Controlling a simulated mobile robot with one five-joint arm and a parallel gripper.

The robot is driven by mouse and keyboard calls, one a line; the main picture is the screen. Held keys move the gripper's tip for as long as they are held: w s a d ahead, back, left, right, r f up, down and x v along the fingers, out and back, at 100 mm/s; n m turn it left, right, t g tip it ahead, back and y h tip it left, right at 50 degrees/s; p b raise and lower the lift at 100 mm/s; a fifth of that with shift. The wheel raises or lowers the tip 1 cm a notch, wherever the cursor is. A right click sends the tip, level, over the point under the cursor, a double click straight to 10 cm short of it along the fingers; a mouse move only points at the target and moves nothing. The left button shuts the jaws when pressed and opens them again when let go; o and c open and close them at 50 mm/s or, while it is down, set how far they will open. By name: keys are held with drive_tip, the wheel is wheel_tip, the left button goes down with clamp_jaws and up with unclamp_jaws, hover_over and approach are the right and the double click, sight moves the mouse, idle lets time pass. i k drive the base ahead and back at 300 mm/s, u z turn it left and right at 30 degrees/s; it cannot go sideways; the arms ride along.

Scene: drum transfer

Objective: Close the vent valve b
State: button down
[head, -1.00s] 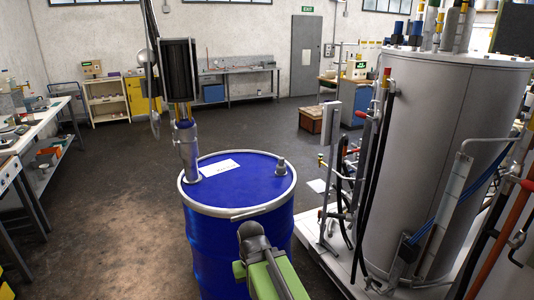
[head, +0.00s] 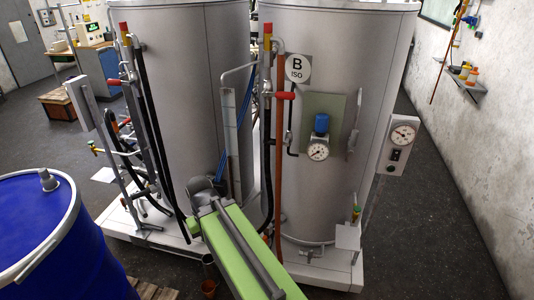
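The right-hand grey tank (head: 335,185) carries a round sign "B ISO" (head: 298,68). A red-handled valve (head: 285,95) sits on the pipe left of and below that sign, its handle lying roughly level. A red and yellow piece (head: 267,30) tops a pipe above it. No readable label tells which of these is vent valve b. My green arm reaches up from the bottom; its dark grey end with my gripper (head: 204,188) is in front of the left tank's base, below and left of the red handle, apart from it in the picture. Its fingers cannot be made out.
The left grey tank (head: 195,100) has its own red-handled valve (head: 114,82), pipes and hoses. Gauges (head: 318,152) and a wall-side gauge box (head: 398,140) are at right. The blue drum (head: 50,245) stands at left. Dark floor is open at far right.

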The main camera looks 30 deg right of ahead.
sight(355, 135)
drive_tip(key=z, duration=1.25)
drive_tip(key=k, duration=0.85)
drive_tip(key=z, duration=0.2)
drive_tip(key=i, duration=1)
drive_tip(key=u, duration=0.9)
drive_tip(key=i, duration=0.3)
drive_tip(key=z, duration=0.2)
